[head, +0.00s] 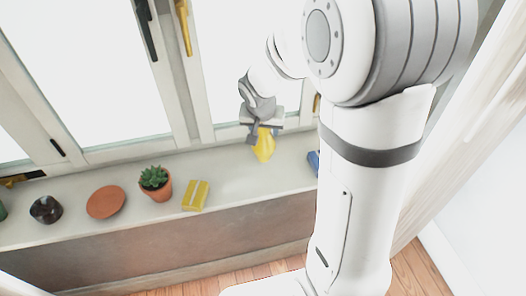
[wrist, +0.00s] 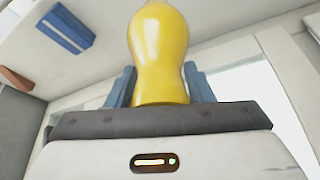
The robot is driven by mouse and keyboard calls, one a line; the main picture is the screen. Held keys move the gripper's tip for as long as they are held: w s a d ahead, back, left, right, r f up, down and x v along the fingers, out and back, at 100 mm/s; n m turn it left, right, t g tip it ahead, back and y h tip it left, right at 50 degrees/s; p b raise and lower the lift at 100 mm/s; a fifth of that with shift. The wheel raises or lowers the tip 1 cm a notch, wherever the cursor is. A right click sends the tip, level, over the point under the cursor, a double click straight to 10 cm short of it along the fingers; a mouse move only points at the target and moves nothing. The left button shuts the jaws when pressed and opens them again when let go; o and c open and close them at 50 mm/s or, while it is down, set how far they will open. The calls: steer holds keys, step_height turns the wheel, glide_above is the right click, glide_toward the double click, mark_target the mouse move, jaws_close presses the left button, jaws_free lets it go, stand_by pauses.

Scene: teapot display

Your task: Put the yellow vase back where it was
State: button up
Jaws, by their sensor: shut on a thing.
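The yellow vase (head: 264,148) is in my gripper, over the window sill (head: 236,176) towards its back, near the window frame. My gripper (head: 262,127) points down and is shut on the vase. In the wrist view the smooth yellow vase (wrist: 160,50) stands out between the two blue-grey fingers (wrist: 160,90). I cannot tell whether the vase touches the sill.
On the sill stand a yellow box (head: 196,196), a potted cactus (head: 156,182), a terracotta dish (head: 106,202) and a dark bowl (head: 46,209). A blue object (head: 313,162) is to the right, partly hidden by my arm. Window handles (head: 184,27) project above.

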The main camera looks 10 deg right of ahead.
mark_target(264, 146)
step_height(264, 146, down, 7)
steer(key=shift+r+b, duration=0.1)
steer(key=shift+b, duration=0.3)
steer(key=shift+f, duration=0.25)
steer(key=o, duration=1.2)
steer(key=shift+c, duration=0.2)
steer(key=shift+r, duration=0.2)
